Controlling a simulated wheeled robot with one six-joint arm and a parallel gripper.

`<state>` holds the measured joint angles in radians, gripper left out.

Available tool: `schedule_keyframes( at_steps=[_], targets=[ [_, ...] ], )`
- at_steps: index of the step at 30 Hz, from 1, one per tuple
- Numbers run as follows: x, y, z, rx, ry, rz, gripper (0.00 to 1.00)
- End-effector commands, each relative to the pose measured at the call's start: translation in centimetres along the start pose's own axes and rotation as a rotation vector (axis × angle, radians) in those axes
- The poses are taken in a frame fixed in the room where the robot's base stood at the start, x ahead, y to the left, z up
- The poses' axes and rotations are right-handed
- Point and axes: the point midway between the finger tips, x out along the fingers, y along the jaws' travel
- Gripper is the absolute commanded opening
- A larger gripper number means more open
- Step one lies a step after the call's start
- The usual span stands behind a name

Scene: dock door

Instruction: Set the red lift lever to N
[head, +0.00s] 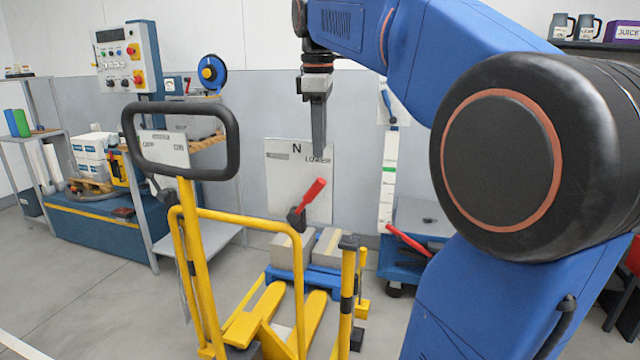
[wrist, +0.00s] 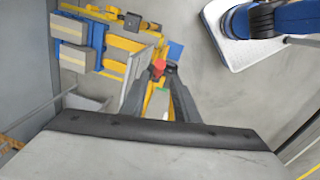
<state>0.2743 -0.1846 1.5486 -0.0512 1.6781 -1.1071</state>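The red lift lever (head: 312,197) rises from a black pivot (head: 296,219) on the yellow pallet truck (head: 258,330). It leans up and to the right, toward the LOWER side of a pale plate (head: 285,180) marked N and LOWER behind it. My gripper (head: 319,154) points down, above the lever's tip and apart from it in the head view. In the wrist view my gripper (wrist: 161,75) has its two fingers spread with a gap between them, and a red end, likely the lever's (wrist: 158,65), shows near the fingertips. Nothing is held.
The truck's black loop handle (head: 235,140) stands left of the lever, with a yellow frame below. A second red lever (head: 408,241) is on a blue cart (head: 400,270) at right. A control box (head: 127,55) and a shelf with boxes stand at left. Floor at front left is clear.

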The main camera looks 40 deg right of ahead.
Motion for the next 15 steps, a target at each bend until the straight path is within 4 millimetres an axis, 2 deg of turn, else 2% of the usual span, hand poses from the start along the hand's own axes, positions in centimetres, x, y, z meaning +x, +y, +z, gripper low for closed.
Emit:
schedule_keyframes(
  at_steps=[3, 15],
  targets=[
    [2.2, -0.1, 0.1, 0.001, -0.001, -0.003, 0.28],
    [8.8, 0.0, 0.0, 0.001, 0.000, -0.001, 0.28]
  ],
)
